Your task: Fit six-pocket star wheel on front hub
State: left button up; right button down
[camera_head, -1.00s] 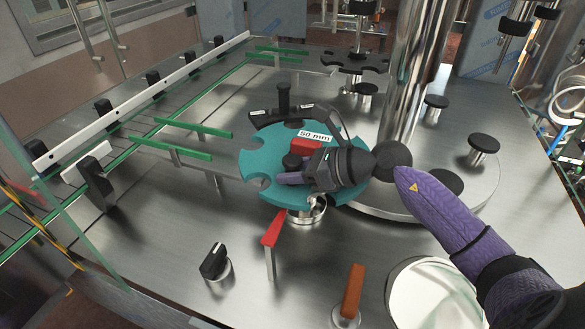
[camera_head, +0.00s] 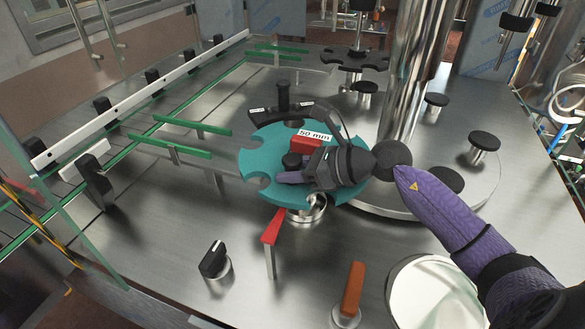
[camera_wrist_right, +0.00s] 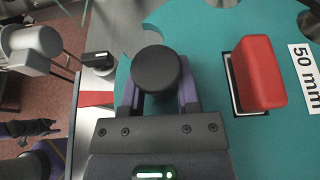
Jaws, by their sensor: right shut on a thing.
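The teal star wheel (camera_head: 262,160) with rounded pockets and a "50 mm" label lies about level over the metal front hub (camera_head: 306,211). I cannot tell whether the wheel is seated, as its underside is hidden. My right gripper (camera_head: 289,170) is shut on the black knob (camera_head: 293,160) on top of the wheel. In the right wrist view my right gripper (camera_wrist_right: 158,98) has its fingers on both sides of the round black knob (camera_wrist_right: 156,70). A red block (camera_wrist_right: 258,72) stands on the wheel beside the knob. My left gripper is not in view.
A black curved guide (camera_head: 290,112) with a post stands behind the wheel. A red-topped post (camera_head: 273,228), a black switch knob (camera_head: 213,259) and an orange handle (camera_head: 353,289) are in front. Green rails (camera_head: 182,149) run at left. A polished column (camera_head: 412,70) rises at right.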

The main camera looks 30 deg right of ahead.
jog(key=shift+c, duration=1.3)
grip_release()
